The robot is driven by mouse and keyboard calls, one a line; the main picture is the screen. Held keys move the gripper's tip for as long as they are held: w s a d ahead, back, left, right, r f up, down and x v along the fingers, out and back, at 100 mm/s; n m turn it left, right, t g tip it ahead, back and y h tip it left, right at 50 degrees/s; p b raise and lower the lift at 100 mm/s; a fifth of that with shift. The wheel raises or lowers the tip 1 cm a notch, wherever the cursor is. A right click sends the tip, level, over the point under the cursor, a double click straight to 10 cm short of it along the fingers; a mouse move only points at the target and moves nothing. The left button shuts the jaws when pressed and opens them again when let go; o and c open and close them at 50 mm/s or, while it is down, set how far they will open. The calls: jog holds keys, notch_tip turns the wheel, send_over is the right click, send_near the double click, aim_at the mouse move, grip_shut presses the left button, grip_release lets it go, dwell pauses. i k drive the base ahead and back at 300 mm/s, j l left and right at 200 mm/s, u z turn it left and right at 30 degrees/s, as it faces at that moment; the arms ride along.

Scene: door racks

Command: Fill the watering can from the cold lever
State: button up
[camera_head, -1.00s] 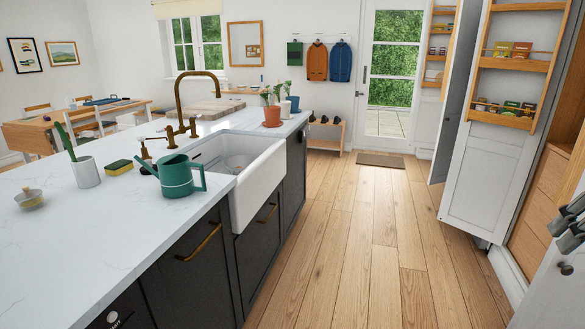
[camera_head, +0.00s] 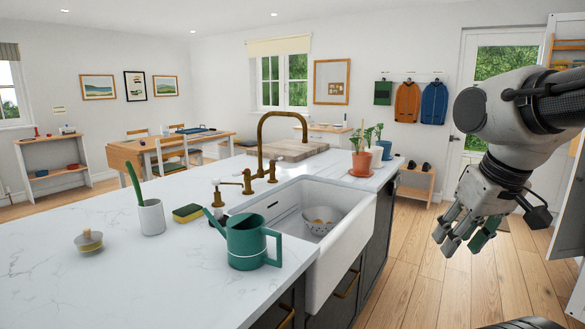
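The green watering can (camera_head: 247,243) stands upright on the white counter at the sink's near left corner, its spout pointing left and its handle right. The brass tap (camera_head: 262,140) arches behind the white sink (camera_head: 345,235). A left lever (camera_head: 230,184) and a right lever (camera_head: 271,172) stand at its base; I cannot read which is cold. No water shows at the spout. My gripper (camera_head: 462,243) hangs in the air over the floor, right of the sink, fingers apart and pointing down. It is empty and well away from the can.
A grey bowl (camera_head: 321,219) with yellowish contents sits in the sink. A sponge (camera_head: 187,212), a white pot (camera_head: 151,217) and a small lidded dish (camera_head: 89,241) stand left of the can. Potted plants (camera_head: 361,163) stand at the far right end. Free floor lies right of the island.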

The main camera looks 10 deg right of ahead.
aim_at(272, 162)
jog(key=i+u, duration=0.1)
jog(key=i, duration=0.25)
jog(key=u, duration=0.4)
jog(key=i+l+u, duration=0.1)
jog(key=l+u, duration=0.15)
jog(key=i+l+u, duration=0.1)
jog(key=l+u, duration=0.15)
jog(key=l, duration=0.15)
jog(key=i+l+u, duration=0.1)
jog(key=l+u, duration=0.5)
jog(key=l, duration=3.3)
jog(key=i, duration=0.05)
